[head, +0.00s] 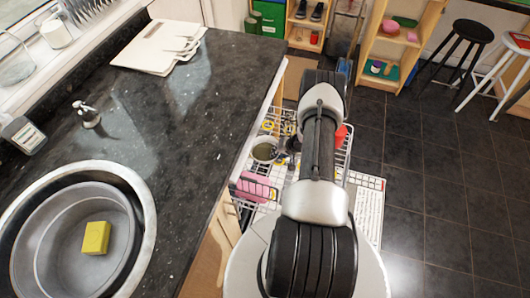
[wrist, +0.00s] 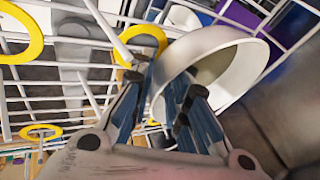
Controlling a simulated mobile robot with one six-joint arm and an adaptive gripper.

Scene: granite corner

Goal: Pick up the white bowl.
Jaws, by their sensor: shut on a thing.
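The white bowl (wrist: 240,42) is tilted in the wrist view, its rim and hollow inside facing right and down. My gripper (wrist: 165,88) has one finger on each side of the bowl's near wall and is shut on it. White rack wires are close behind and around the bowl. In the head view my arm hides the gripper. A pale round bowl (head: 265,151) shows in the rack left of my arm there; I cannot tell whether it is the same one.
The white wire dish rack (head: 262,208) has yellow rings, a pink item (head: 254,187) and a red item (head: 341,134). The dark granite counter (head: 185,155) with a sink (head: 140,190) and yellow sponge (head: 96,238) lies left. The tiled floor (head: 430,190) at right is clear.

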